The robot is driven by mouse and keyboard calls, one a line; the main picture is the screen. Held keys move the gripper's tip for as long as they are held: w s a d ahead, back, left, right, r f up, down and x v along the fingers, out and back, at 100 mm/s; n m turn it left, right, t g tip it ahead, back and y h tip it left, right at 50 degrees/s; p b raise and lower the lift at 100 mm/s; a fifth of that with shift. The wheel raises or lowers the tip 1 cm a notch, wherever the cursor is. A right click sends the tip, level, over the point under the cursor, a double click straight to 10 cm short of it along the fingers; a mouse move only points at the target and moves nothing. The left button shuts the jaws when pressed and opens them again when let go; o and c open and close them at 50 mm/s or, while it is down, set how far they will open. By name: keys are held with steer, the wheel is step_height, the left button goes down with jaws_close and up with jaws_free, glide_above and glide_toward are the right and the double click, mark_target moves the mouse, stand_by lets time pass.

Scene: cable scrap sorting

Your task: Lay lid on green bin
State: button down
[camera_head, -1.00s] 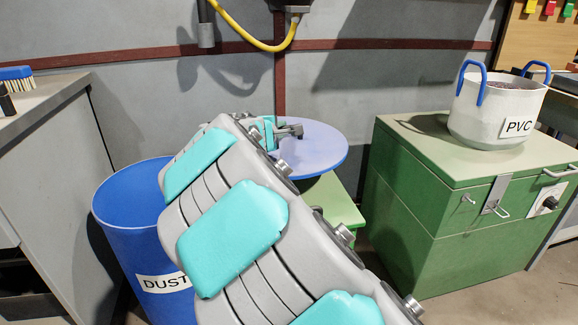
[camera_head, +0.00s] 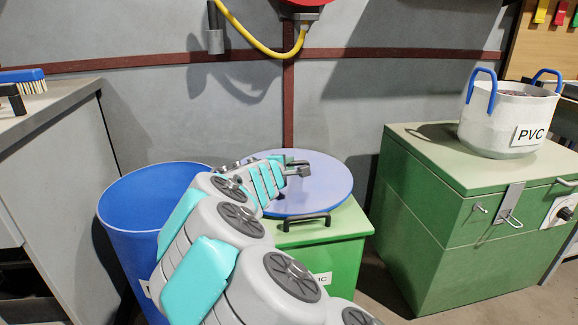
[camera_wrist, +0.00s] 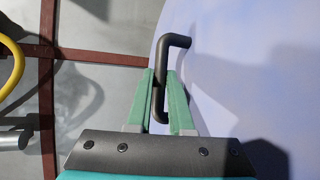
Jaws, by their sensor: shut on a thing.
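The lid is a round, flat, lavender-blue disc (camera_head: 325,192) with a dark bar handle (camera_wrist: 178,42). My gripper (camera_head: 298,170) is shut on this handle. In the wrist view my gripper's two green fingers (camera_wrist: 165,105) close around the handle, and the lid (camera_wrist: 255,60) fills the right side. The green bin (camera_head: 340,250) is box-shaped, with a dark handle (camera_head: 303,220) at its front. The lid overlaps the bin's top in the head view. I cannot tell whether it touches the bin. My arm hides the bin's left part and some of its label.
A blue drum (camera_head: 125,225) stands left of the green bin, partly behind my arm. A large green chest (camera_head: 440,210) with a white PVC bucket (camera_head: 500,125) stands at the right. A grey workbench (camera_head: 55,110) is at the left; a wall (camera_head: 380,100) is behind.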

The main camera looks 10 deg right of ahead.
steer(key=c, duration=0.8)
jaws_free()
steer(key=shift+r, duration=0.1)
steer(key=p+v, duration=0.1)
steer(key=v, duration=0.9)
steer(key=shift+a, duration=0.1)
steer(key=shift+v, duration=0.95)
